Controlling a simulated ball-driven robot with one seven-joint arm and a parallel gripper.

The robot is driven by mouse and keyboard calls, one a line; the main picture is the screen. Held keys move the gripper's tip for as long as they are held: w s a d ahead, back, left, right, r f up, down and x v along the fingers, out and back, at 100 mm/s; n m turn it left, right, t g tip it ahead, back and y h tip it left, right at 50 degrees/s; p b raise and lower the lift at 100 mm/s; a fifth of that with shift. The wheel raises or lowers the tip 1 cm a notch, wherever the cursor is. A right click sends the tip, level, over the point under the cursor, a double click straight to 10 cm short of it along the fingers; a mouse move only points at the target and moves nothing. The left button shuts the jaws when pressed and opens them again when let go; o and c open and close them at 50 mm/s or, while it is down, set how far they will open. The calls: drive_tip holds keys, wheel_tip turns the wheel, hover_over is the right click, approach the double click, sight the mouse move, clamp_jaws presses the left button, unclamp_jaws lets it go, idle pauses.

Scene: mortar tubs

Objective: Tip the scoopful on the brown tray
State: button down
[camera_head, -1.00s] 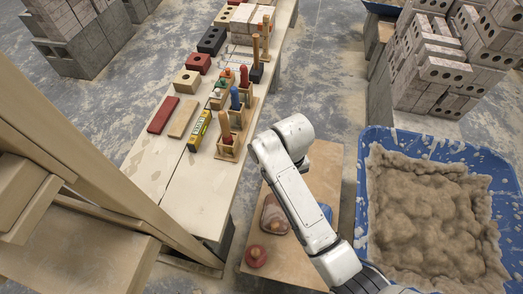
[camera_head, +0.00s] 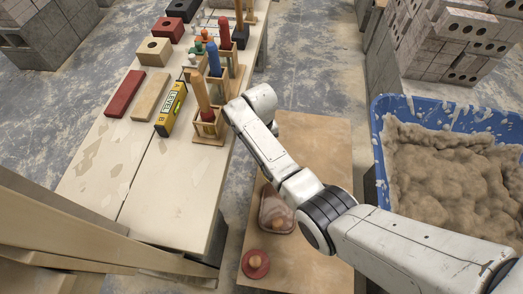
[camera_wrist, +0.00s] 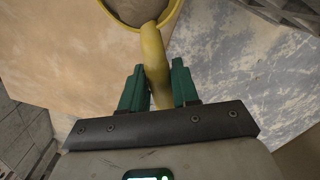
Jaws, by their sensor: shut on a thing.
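My gripper (camera_wrist: 158,68) shows in the wrist view, its green fingers shut on the yellow handle of a scoop (camera_wrist: 155,62). The scoop's round bowl is at the top edge, partly cut off, with grey-brown mortar (camera_wrist: 138,8) in it. In the head view the gripper and scoop are hidden behind my arm. A small brownish tray (camera_head: 266,222) with a pinkish lump lies on the low wooden board, partly hidden by my arm. I cannot tell whether it is the brown tray of the task.
A blue tub (camera_head: 379,135) of mortar stands at the right. A red disc with a wooden knob (camera_head: 256,263) is on the low board (camera_head: 320,150). The bench (camera_head: 95,190) at left holds a yellow level (camera_head: 170,110), bricks and tools in wooden holders. Its near part is clear.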

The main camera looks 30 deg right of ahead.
drive_tip(key=shift+s+r+t+p, duration=0.6)
drive_tip(key=shift+s+p, duration=0.05)
drive_tip(key=shift+p, duration=0.75)
drive_tip(key=s+r+t+b, duration=0.1)
drive_tip(key=s+t, duration=0.1)
drive_tip(key=s+r+t+b, duration=0.1)
drive_tip(key=s+t, duration=0.2)
drive_tip(key=s+a+r+t+h+b, duration=0.1)
drive_tip(key=s+t, duration=0.1)
drive_tip(key=t, duration=0.1)
drive_tip(key=shift+s, duration=0.4)
drive_tip(key=s+t+b, duration=0.1)
drive_tip(key=b, duration=0.2)
drive_tip(key=s+r+t+b, duration=0.1)
drive_tip(key=s+t+b, duration=0.1)
drive_tip(key=b, duration=0.1)
drive_tip(key=shift+a+r+t, duration=0.1)
drive_tip(key=shift+t, duration=0.2)
drive_tip(key=shift+s+a+r+t+b, duration=0.1)
drive_tip(key=shift+s+r+t+b, duration=0.25)
drive_tip(key=shift+b, duration=0.45)
drive_tip(key=shift+r, duration=0.1)
drive_tip(key=shift+r+p, duration=0.55)
drive_tip(key=shift+p, duration=0.15)
